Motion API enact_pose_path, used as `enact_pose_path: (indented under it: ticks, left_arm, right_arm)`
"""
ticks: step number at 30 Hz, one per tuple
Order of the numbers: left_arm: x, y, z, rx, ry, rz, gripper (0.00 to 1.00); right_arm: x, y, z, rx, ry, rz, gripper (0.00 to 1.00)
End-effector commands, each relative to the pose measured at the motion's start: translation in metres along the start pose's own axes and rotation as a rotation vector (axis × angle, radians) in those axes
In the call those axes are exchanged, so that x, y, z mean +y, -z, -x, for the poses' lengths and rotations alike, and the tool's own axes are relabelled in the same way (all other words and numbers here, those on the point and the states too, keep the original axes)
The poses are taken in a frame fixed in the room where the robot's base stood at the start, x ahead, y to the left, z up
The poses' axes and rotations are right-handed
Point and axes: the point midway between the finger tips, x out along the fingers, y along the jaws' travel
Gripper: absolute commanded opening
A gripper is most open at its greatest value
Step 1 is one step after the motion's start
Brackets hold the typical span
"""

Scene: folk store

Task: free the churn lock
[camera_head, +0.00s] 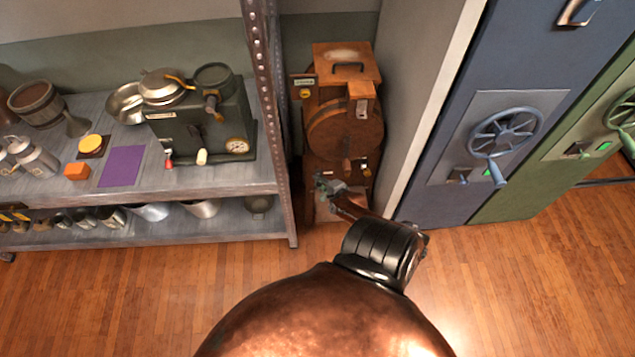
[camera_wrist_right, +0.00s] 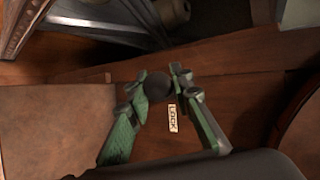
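The churn (camera_head: 345,130) is a wooden machine with a round drum and a handled box on top, standing in the corner between the shelf and the blue cabinet. In the right wrist view a dark round knob (camera_wrist_right: 157,84) sits by a small "LOCK" label (camera_wrist_right: 173,118) on a brown wooden face. My right gripper (camera_wrist_right: 159,74) has its two greenish fingers on either side of this knob, seemingly closed against it. In the head view the right gripper (camera_head: 328,184) is at the churn's lower front, and the arm hides part of the base. My left gripper is not in view.
A metal shelf (camera_head: 225,187) with pots, a green machine (camera_head: 205,130) and a purple mat (camera_head: 122,166) stands left, its upright (camera_head: 270,120) close beside the churn. Blue (camera_head: 510,80) and green cabinets with handwheels stand right. The wooden floor (camera_head: 540,290) in front is clear.

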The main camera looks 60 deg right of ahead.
Motion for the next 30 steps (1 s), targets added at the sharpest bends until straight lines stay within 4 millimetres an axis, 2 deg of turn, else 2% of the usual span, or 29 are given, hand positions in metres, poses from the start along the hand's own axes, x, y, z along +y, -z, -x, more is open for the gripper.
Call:
enact_pose_path:
  ticks: [8,19,23,30]
  left_arm:
    - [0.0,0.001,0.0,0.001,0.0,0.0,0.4]
    - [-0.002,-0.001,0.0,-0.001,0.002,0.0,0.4]
    - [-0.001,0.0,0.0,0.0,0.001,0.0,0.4]
    - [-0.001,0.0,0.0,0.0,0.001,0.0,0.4]
  right_arm:
    - [0.0,0.001,0.0,0.001,-0.001,0.0,0.39]
    - [0.001,-0.001,0.004,-0.001,0.0,-0.002,0.39]
    - [0.002,-0.001,0.019,0.0,0.001,-0.004,0.39]
    - [0.002,0.0,0.068,0.002,0.0,-0.003,0.39]
